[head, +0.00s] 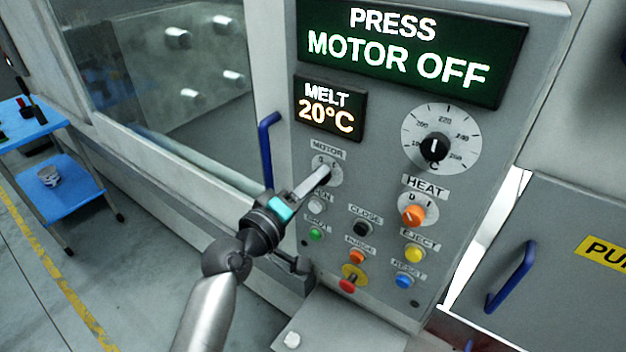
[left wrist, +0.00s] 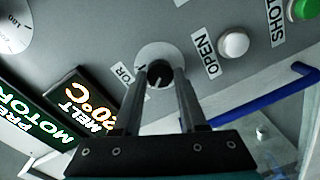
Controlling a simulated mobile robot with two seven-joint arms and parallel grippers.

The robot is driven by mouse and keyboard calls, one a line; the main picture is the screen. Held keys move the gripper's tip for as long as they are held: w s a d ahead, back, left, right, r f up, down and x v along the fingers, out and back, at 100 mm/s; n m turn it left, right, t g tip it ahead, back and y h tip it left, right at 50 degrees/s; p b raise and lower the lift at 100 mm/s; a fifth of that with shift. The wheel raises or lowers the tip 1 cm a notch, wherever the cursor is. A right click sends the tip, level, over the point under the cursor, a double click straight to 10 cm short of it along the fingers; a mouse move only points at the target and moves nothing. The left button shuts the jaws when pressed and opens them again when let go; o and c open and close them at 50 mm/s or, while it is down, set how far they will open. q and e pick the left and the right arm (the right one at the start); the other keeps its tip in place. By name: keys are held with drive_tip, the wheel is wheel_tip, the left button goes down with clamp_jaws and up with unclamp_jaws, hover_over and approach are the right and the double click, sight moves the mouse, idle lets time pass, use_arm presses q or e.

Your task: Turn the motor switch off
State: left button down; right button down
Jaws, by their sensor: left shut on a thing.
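The motor switch is a black knob on a round white plate (head: 335,178) under the MOTOR label on the grey control panel. In the left wrist view the knob (left wrist: 159,73) sits between my two fingertips. My left gripper (head: 325,171) reaches the panel from the lower left and is shut on this knob. In the head view the fingers hide most of the knob. Its pointer direction is hard to tell. My right gripper is in neither view.
The display (head: 400,48) reads PRESS MOTOR OFF; a smaller one (head: 328,108) reads MELT 20°C. An orange HEAT knob (head: 412,214), a red emergency button (head: 348,284) and several push buttons are close by. A blue handle (head: 268,150) stands out left of the panel.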

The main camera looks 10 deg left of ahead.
use_arm(q)
drive_tip(key=shift+c, duration=2.2)
unclamp_jaws()
drive_tip(key=shift+s, duration=0.1)
drive_tip(key=b+v, duration=0.3)
drive_tip(key=v, duration=1.2)
drive_tip(key=shift+b, duration=0.3)
